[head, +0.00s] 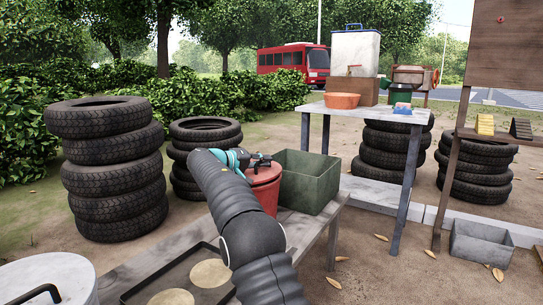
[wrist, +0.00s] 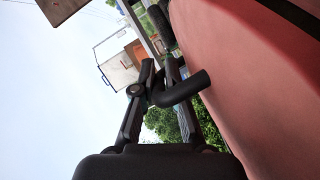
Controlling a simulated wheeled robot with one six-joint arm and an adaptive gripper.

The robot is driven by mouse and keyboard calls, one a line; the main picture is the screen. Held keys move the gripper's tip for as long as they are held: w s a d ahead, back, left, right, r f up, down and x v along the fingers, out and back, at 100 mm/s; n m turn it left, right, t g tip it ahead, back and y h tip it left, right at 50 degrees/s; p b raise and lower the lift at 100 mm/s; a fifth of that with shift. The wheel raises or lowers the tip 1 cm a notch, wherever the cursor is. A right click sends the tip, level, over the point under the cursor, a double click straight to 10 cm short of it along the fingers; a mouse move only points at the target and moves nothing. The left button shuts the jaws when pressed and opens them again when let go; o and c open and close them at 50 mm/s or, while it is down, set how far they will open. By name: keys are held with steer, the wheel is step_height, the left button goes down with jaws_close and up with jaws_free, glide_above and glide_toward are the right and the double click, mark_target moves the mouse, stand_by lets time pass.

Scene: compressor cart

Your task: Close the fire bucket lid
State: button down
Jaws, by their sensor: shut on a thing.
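The red fire bucket (head: 267,197) stands on the low bench, just behind my arm and left of a green box. Its red lid (head: 262,175) shows at the bucket's top; my arm and gripper hide part of it. I cannot tell whether a gap is left under the lid. My gripper (head: 264,160) is at the top of the bucket. In the wrist view my gripper (wrist: 160,88) is shut on a black bar handle (wrist: 187,88) beside a large red surface (wrist: 240,90), which seems to be the lid.
The open green box (head: 308,182) stands close right of the bucket. A dark tray (head: 192,278) with round pale items and a lidded pot (head: 50,280) are at the front left. Tyre stacks (head: 112,165) stand behind. A taller table (head: 350,112) is at the back right.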

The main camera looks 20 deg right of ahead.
steer(key=shift+s+f, duration=0.1)
steer(key=shift+f, duration=0.75)
steer(key=c, duration=1.5)
jaws_free()
steer(key=shift+d, duration=0.1)
steer(key=shift+s+a+r, duration=0.1)
steer(key=shift+a+r, duration=0.1)
steer(key=shift+a, duration=0.05)
steer(key=v, duration=1.1)
steer(key=shift+a, duration=0.2)
steer(key=shift+s, duration=0.1)
